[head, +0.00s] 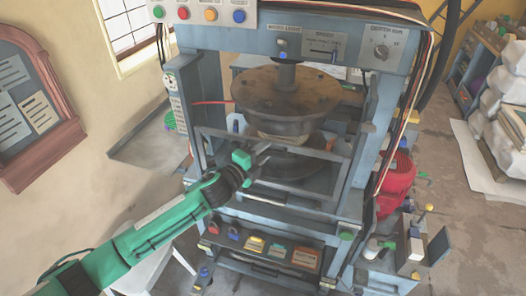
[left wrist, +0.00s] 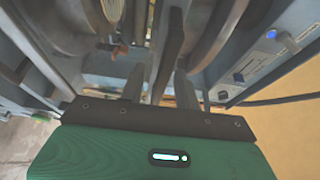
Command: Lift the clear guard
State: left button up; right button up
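The clear guard (head: 312,152) is a see-through panel in a grey frame across the front of the press, below the round upper plate (head: 285,92). It looks lowered. My left gripper (head: 262,158) is in front of the guard, near its frame's middle. In the left wrist view its two fingers (left wrist: 160,88) stand apart, with a dark bar (left wrist: 172,45) running up between or just beyond them. I cannot tell whether they touch it. The right gripper is in neither view.
The press's control panel (head: 325,45) is above. Several coloured buttons (head: 211,14) are at upper left. A red round object (head: 398,175) and small parts stand at the right. Open floor (head: 470,240) lies farther right.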

pick_arm(q)
jog(key=shift+c, duration=0.2)
grip_shut()
jog(key=shift+r, duration=0.15)
notch_tip(320, 180, up, 18)
jog(key=p, duration=1.4)
jog(key=shift+r, duration=0.15)
jog(key=shift+o, duration=0.2)
grip_release()
